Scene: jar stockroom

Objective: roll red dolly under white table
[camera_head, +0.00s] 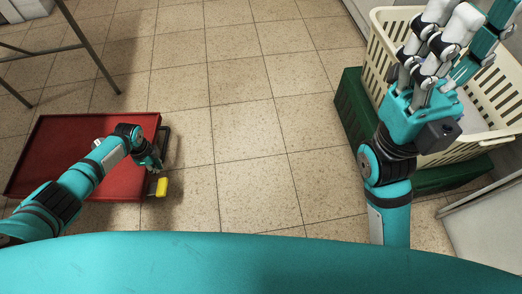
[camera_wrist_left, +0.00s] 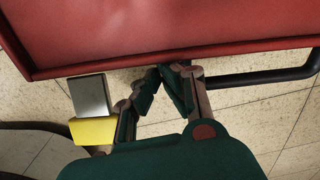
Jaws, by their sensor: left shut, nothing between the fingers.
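The red dolly (camera_head: 75,150), a flat tray with raised rims, stands on the floor at the left of the head view. A black bar (camera_head: 165,145) runs along its right side, with a yellow pedal-like piece (camera_head: 162,187) near it. My left gripper (camera_head: 157,166) is at that side, its fingers shut and empty. In the left wrist view, the fingertips (camera_wrist_left: 172,72) meet close by the dolly's red rim (camera_wrist_left: 150,60), near the black bar (camera_wrist_left: 265,78); contact is unclear. My right gripper (camera_head: 462,42) is open over the cream basket. Of the white table, only grey metal legs (camera_head: 88,50), probably its own, show.
A cream slatted basket (camera_head: 376,62) sits on a dark green crate (camera_head: 349,112) at the right. A pale cabinet-like surface (camera_head: 485,225) stands at the lower right. The tiled floor between dolly and crate is clear. A white object (camera_head: 30,8) is at the top left.

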